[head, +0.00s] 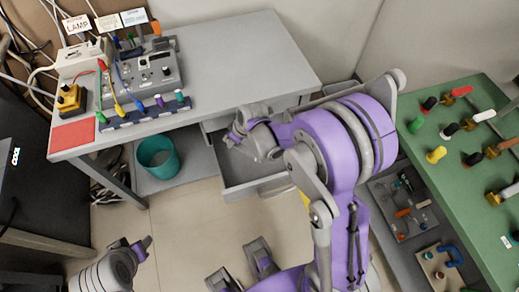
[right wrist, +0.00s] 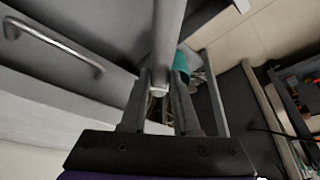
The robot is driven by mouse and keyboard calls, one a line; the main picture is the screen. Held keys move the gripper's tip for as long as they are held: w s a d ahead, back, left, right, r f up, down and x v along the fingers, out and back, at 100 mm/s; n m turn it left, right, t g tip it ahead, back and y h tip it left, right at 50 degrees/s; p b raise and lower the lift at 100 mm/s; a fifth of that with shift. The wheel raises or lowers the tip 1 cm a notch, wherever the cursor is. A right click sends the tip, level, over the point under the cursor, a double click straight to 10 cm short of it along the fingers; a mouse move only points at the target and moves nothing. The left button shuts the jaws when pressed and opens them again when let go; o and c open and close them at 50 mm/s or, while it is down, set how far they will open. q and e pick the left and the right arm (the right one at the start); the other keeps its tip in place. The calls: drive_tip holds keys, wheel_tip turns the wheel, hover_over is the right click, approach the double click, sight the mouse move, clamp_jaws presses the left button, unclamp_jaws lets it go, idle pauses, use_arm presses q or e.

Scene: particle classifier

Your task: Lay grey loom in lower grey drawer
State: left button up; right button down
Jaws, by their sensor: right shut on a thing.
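My right gripper (head: 240,138) reaches down over the open grey drawer (head: 237,176) under the grey table. In the right wrist view its two fingers (right wrist: 160,108) are shut on a grey rod-like thing, the grey loom (right wrist: 168,40), which runs up the picture from between them. In the head view the loom cannot be told apart from the gripper and arm. The visible drawer floor looks bare; my arm hides its right part. My left gripper (head: 141,247) is at the lower left, away from the drawer; its jaw opening is unclear.
The grey table (head: 245,50) carries a control box (head: 150,68) and coloured connectors. A teal bin (head: 158,157) stands left of the drawer. A green board (head: 455,190) with plugs is at right. A drawer handle (right wrist: 55,45) shows close by in the wrist view.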

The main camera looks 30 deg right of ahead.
wheel_tip(320, 180, down, 6)
drive_tip(key=d+n+g+y+b, duration=0.1)
drive_tip(key=d+n+b, duration=0.1)
drive_tip(key=n+b, duration=0.25)
drive_tip(key=n+g+y+b, duration=0.2)
drive_tip(key=n+b, duration=0.4)
drive_tip(key=b, duration=0.2)
hover_over(240, 165)
drive_tip(key=d, duration=0.2)
wheel_tip(240, 165, down, 7)
drive_tip(key=f+b, duration=0.1)
drive_tip(key=f, duration=0.2)
drive_tip(key=f+b, duration=0.1)
drive_tip(key=f, duration=0.2)
drive_tip(key=f+b, duration=0.1)
drive_tip(key=f, duration=0.2)
drive_tip(key=shift+s+a, duration=0.2)
drive_tip(key=shift+a, duration=0.05)
use_arm(q)
wheel_tip(240, 165, down, 20)
drive_tip(key=shift+r+g, duration=0.15)
drive_tip(key=shift+g, duration=0.25)
use_arm(e)
drive_tip(key=shift+r, duration=0.1)
use_arm(q)
drive_tip(key=shift+w+d, duration=0.1)
